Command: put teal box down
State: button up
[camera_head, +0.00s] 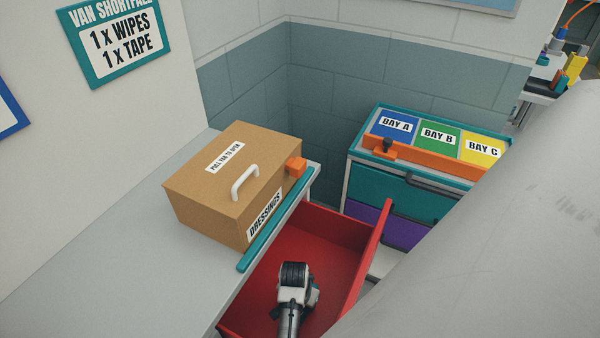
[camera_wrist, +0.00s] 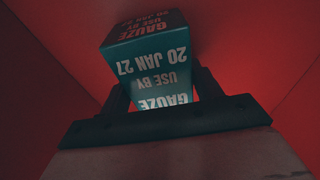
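The teal box (camera_wrist: 150,68) is a small carton printed "GAUZE USE BY 20 JAN 27", with the lettering upside down in the wrist view. My gripper (camera_wrist: 160,88) has a dark finger on each side of it and appears shut on it. Red surfaces surround the box; whether it touches the floor beneath cannot be told. In the head view the end of my arm (camera_head: 293,285) is over or inside the open red drawer (camera_head: 320,225). The teal box is hidden there.
A cardboard "DRESSINGS" box (camera_head: 225,185) with a white handle and orange tab stands on the grey counter (camera_head: 150,285), left of the drawer. A bay unit (camera_head: 400,190) with blue, green and yellow sections stands behind. A sign (camera_head: 115,40) lists wipes and tape.

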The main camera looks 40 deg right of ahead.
jog(key=o, duration=0.3)
jog(key=shift+r, duration=0.15)
notch_tip(320, 180, up, 12)
jog(key=a+b, duration=0.1)
jog(key=b, duration=0.1)
jog(key=shift+s+a, duration=0.3)
jog(key=shift+s, duration=0.05)
